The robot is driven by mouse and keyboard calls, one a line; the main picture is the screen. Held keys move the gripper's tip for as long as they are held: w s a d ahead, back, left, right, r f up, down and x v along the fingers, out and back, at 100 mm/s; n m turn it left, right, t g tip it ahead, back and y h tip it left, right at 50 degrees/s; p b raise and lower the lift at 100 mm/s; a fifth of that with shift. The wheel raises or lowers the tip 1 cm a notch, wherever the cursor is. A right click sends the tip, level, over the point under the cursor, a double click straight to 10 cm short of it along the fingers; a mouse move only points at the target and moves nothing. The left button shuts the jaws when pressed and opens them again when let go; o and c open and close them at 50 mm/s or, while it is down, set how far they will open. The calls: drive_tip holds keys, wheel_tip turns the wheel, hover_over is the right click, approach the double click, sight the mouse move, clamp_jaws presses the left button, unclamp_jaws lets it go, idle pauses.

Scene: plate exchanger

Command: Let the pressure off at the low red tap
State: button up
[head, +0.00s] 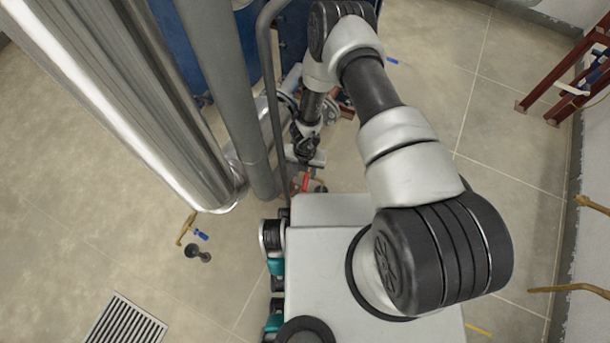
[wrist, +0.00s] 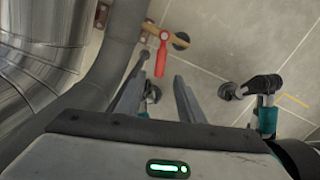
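A small part of the red handle (head: 306,183) also shows in the head view, just below my gripper (head: 307,158).
A thick silver pipe (head: 115,95) and a grey pipe (head: 225,80) stand close on the left. A brass fitting with a blue handle (head: 201,236) and a floor drain grate (head: 125,322) lie left. A dark red frame (head: 560,75) stands at right. Open tiled floor lies between.

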wheel_tip(320, 180, up, 9)
drive_tip(key=p, duration=0.1)
drive_tip(key=shift+r+p, duration=0.15)
drive_tip(key=shift+p, duration=0.25)
